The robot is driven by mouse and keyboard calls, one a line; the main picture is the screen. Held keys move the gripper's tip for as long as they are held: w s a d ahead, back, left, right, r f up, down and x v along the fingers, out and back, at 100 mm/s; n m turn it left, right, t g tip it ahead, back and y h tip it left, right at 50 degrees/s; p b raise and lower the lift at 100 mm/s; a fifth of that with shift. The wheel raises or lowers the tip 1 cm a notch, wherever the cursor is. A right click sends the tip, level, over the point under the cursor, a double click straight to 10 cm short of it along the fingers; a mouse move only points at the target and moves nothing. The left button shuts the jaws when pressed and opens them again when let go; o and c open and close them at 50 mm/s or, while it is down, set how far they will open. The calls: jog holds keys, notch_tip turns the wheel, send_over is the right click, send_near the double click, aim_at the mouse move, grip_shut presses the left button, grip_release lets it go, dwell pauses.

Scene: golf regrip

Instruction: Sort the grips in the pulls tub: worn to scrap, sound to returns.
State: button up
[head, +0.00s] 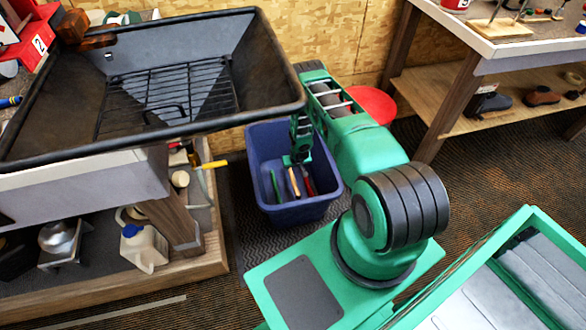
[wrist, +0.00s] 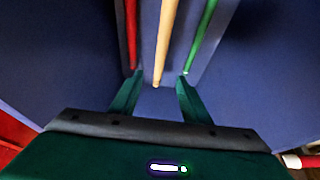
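The blue tub (head: 293,213) stands on the floor; I take it as the pulls tub. Inside lie a green grip (head: 276,187), a tan grip (head: 293,183) and a red grip (head: 309,182). In the wrist view the red grip (wrist: 131,35), tan grip (wrist: 165,40) and green grip (wrist: 203,35) lie side by side. My gripper (wrist: 158,76) is open and reaches down into the tub, also in the head view (head: 295,160). The near end of the tan grip shows between the fingertips, not clasped. I cannot make out wear on any grip. No scrap or returns label is readable.
A black basin (head: 180,130) with a wire rack overhangs left of the tub. A bench shelf (head: 190,262) with a white jug (head: 143,247) is below it. A red round thing (head: 373,103) is behind my arm. A workbench (head: 480,45) stands at the right.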

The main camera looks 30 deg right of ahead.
jog(key=v, duration=1)
jog(key=shift+r, duration=0.3)
jog(key=shift+s, duration=0.1)
dwell(0.5)
jog(key=s+d+r+g, duration=0.1)
jog(key=d+r, duration=0.1)
jog(key=r, duration=1.4)
jog(key=s+d+r+g, duration=0.1)
jog(key=d+r, duration=0.1)
jog(key=r, duration=1.3)
jog(key=s+r+m+g, duration=0.1)
jog(key=s+r, duration=0.5)
jog(key=r, duration=0.3)
jog(key=s+r, duration=0.5)
jog(key=r, duration=0.3)
jog(key=s+a+r, duration=0.3)
jog(key=s+r, duration=0.1)
jog(key=s, duration=0.5)
jog(key=s+a+r+m+g+y, duration=0.1)
jog(key=s+a+r, duration=0.3)
jog(key=s, duration=0.5)
jog(key=s+a+r, duration=0.3)
jog(key=s+r, duration=0.2)
jog(key=s, duration=0.4)
jog(key=shift+s+a+m+y, duration=0.2)
jog(key=shift+s+m+y, duration=0.1)
jog(key=shift+m, duration=0.1)
